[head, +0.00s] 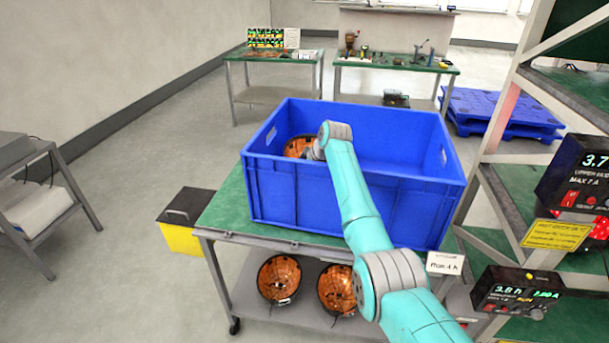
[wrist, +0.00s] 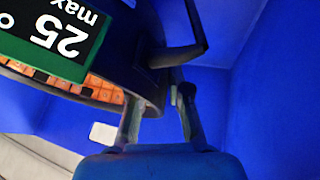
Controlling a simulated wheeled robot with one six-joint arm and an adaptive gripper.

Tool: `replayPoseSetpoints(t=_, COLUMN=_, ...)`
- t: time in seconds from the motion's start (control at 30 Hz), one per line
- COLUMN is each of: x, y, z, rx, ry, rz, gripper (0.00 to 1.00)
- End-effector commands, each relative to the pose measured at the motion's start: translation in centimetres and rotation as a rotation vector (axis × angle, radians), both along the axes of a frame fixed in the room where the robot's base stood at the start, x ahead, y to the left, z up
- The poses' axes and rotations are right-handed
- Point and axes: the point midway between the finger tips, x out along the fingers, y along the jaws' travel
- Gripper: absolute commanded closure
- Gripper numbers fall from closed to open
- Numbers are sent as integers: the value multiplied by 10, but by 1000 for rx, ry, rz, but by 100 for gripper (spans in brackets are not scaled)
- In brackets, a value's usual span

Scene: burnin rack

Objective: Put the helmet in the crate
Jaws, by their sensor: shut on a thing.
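The blue crate (head: 350,205) stands on a green-topped cart, open at the top. A helmet with an orange inside (head: 296,147) is inside the crate's left part, near the far left corner. My arm reaches over the front wall into the crate, and my gripper (head: 314,152) is beside the helmet, partly hidden by my wrist. In the wrist view the helmet (wrist: 105,91) shows a dark rim, orange cells and a label reading "25 max". My gripper (wrist: 160,100) is shut on a dark part of it. Blue crate walls surround it. I cannot tell whether the helmet touches the crate floor.
Two similar orange-lined helmets (head: 279,278) (head: 337,289) lie on the cart's lower shelf. A black-and-yellow box (head: 183,218) stands left of the cart. A rack with power supplies (head: 517,291) is close on the right. Benches and a blue pallet (head: 505,112) stand behind.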

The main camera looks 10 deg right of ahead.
Motion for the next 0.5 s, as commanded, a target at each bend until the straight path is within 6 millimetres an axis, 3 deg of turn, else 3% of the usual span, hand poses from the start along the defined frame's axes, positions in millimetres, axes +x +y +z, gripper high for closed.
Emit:
replayPoseSetpoints(t=0.27, x=1, y=0, z=-3, rx=0, ry=-4, rz=0, gripper=100)
replayPoseSetpoints(t=0.3, x=0, y=0, z=-5, rx=0, ry=-1, rz=0, gripper=76)
replayPoseSetpoints(t=0.37, x=0, y=0, z=-5, rx=0, ry=0, rz=0, gripper=61)
replayPoseSetpoints(t=0.5, x=0, y=0, z=-5, rx=0, ry=0, rz=0, gripper=59)
